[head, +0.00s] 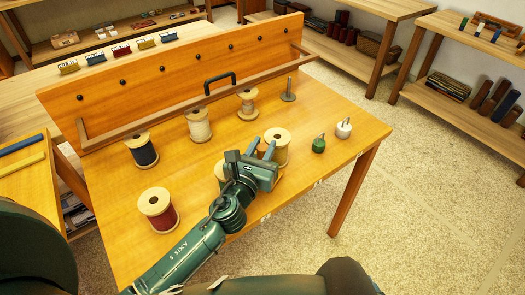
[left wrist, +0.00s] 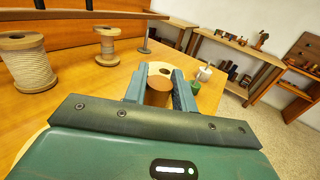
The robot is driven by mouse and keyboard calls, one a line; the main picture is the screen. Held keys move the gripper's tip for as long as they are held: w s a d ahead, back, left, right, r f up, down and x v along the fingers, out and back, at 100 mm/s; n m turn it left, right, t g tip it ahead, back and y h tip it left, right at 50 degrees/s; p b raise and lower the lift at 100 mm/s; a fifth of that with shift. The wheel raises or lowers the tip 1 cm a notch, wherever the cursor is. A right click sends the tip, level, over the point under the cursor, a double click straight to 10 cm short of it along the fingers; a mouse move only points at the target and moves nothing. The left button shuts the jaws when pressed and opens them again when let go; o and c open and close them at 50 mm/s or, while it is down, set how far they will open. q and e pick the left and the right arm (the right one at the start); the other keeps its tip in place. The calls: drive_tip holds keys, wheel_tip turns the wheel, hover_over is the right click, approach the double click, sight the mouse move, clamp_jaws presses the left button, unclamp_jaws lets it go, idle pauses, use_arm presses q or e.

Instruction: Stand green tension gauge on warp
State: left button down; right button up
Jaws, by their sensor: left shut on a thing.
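The green tension gauge (head: 318,143), a small round body with a thin stem, stands on the table near its right front edge, and in the left wrist view (left wrist: 195,87) it is beyond the right finger. My left gripper (head: 265,150) is left of it, apart from it, and shut on a brown cylinder (left wrist: 159,92). The cylinder's lower part is hidden by the gripper. A similar white gauge (head: 343,128) stands just right of the green one. I cannot make out a warp for certain. My right gripper does not show.
Another (head: 220,171) is partly hidden by the gripper. A metal post (head: 288,92) and the upright wooden board (head: 165,75) are behind.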

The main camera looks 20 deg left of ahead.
use_arm(q)
drive_tip(key=shift+f, duration=0.1)
drive_tip(key=c, duration=1.1)
unclamp_jaws()
drive_tip(key=shift+c, duration=0.2)
